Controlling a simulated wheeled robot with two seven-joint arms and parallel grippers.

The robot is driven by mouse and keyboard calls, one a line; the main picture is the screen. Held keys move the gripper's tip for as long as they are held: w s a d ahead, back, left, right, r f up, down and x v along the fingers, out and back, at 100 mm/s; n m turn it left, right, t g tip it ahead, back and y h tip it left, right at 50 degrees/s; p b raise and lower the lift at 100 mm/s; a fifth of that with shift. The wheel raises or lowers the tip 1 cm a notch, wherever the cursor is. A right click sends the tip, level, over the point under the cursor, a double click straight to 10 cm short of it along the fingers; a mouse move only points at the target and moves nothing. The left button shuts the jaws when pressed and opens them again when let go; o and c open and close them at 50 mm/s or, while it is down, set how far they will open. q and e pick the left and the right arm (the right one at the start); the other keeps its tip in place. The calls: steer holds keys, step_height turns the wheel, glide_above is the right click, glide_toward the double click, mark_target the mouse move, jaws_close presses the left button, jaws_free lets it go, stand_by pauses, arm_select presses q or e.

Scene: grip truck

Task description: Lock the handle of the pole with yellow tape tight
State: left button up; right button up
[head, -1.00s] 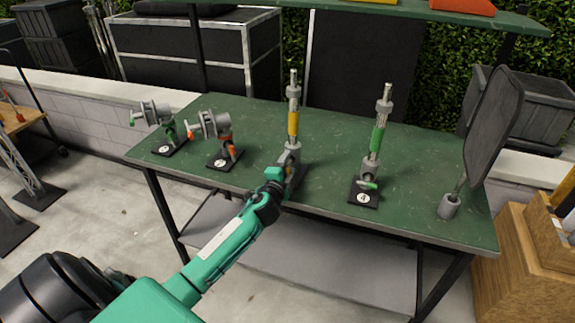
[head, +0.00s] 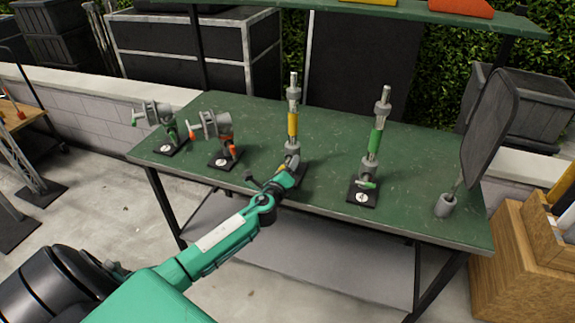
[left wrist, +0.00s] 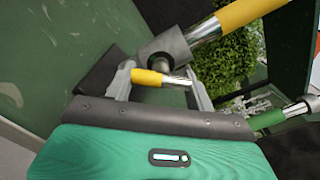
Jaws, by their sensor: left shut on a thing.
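The pole with yellow tape (head: 292,124) stands upright in a grey holder on the green table. It also shows in the left wrist view, its yellow band (left wrist: 250,10) at the top above a grey collar (left wrist: 165,53). Its handle (left wrist: 150,77) has a yellow grip and a metal end, and lies between the fingers of my left gripper (left wrist: 163,88). In the head view my left gripper (head: 289,177) is at the base of this pole, shut on the handle, and hides most of the handle and base. My right gripper is not in view.
A green-taped pole (head: 376,140) on a black base stands to the right. Two grey clamps, one with green parts (head: 160,122) and one with orange parts (head: 216,130), stand to the left. A dark panel (head: 490,130) stands at the table's right end.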

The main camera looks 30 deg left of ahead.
arm_select(q)
steer(key=m+p, duration=0.2)
steer(key=m, duration=0.3)
steer(key=shift+a, duration=0.1)
steer(key=shift+f+m+p, duration=0.15)
steer(key=shift+m+p, duration=0.25)
steer(key=shift+m, duration=0.8)
steer(key=o, duration=1)
steer(key=shift+s, duration=0.1)
steer(key=shift+b+v, duration=1)
steer(key=shift+v, duration=5.85)
steer(key=shift+a+f, duration=0.1)
steer(key=shift+a, duration=0.05)
